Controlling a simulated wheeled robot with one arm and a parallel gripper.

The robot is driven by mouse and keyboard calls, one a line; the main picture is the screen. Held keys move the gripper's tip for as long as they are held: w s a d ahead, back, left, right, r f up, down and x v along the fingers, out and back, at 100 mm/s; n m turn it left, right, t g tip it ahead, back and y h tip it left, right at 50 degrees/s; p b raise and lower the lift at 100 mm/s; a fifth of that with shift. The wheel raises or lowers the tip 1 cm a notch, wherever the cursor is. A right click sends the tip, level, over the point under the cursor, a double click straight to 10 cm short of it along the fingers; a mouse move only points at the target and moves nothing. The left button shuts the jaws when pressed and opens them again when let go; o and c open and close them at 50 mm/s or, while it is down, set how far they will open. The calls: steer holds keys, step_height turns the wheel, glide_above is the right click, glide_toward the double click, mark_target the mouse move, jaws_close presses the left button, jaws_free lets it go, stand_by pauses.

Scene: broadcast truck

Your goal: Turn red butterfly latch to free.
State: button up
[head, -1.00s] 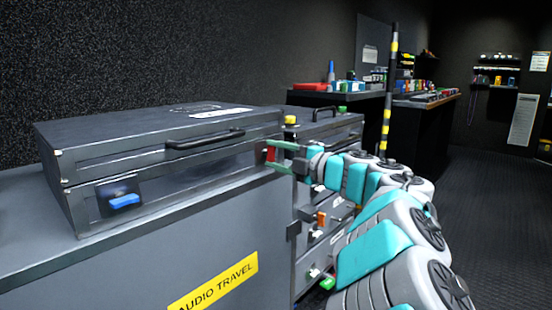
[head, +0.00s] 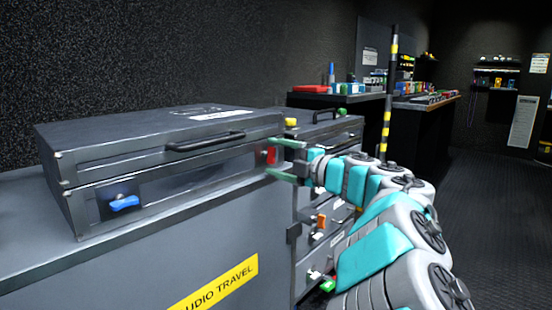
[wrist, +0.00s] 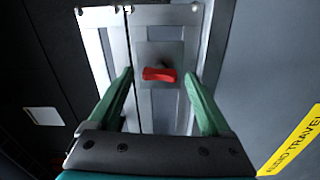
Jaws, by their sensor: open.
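The red butterfly latch (head: 271,155) is on the front right end of a dark grey case (head: 190,179). In the wrist view the red latch (wrist: 159,74) sits on a square metal plate, its handle lying crosswise in the picture. My gripper (head: 278,159) has green fingers and is at the right end of the case front. In the wrist view my gripper (wrist: 162,95) is open, one finger on each side of the latch, with clear gaps to it. A blue latch (head: 124,203) is on the left of the case front.
The case lies on a grey cabinet (head: 120,278) with a yellow label (head: 217,286). A black handle (head: 205,141) sticks out from the case front. Drawers (head: 320,235) stand to the right. A black and yellow striped pole (head: 387,110) rises behind my arm. Open floor lies at right.

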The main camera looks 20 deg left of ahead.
steer(key=v, duration=0.7)
steer(key=shift+d, duration=0.3)
steer(key=shift+s, duration=0.1)
